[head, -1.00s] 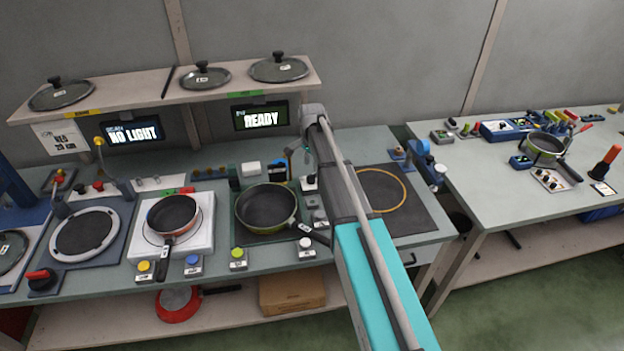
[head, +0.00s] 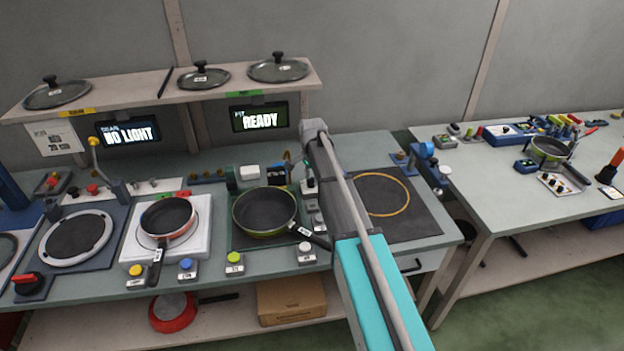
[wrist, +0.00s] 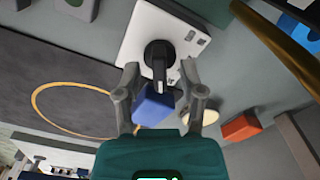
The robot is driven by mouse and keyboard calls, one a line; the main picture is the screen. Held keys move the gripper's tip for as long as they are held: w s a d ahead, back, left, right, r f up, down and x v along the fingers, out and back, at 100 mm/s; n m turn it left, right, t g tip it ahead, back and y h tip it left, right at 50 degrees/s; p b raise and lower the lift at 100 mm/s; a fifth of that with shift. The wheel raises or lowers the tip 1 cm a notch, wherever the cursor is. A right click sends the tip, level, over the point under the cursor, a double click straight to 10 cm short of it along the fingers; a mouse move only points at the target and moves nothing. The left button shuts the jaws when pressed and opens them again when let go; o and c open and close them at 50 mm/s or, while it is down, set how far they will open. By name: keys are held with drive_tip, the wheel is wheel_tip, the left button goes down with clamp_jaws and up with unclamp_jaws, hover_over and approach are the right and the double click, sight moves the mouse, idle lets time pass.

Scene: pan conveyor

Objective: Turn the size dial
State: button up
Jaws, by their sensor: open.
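In the wrist view, a black dial (wrist: 158,55) with a raised bar grip stands on a white plate (wrist: 190,38) with small dark marks. My gripper (wrist: 160,72) is open, one finger on each side of the dial's grip, with gaps showing on both sides. I cannot tell how far down the fingers reach. A blue block-like part (wrist: 152,108) shows between the fingers, nearer the palm. In the head view my arm hides the gripper and the dial. A red and black knob (head: 33,283) sits at the bench's left front.
A dark mat with a yellow ring (head: 382,212) lies right of my arm. A green-rimmed pan (head: 265,210) and a copper-coloured pan (head: 168,216) stand to the left. The screens read READY (head: 259,117) and NO LIGHT (head: 128,132). Lids lie on the shelf above.

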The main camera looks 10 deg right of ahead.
clamp_jaws()
drive_tip(key=shift+n, duration=0.5)
drive_tip(key=n, duration=1)
drive_tip(key=shift+w+a+n, duration=0.1)
drive_tip(key=shift+n, duration=0.3)
idle(0.4)
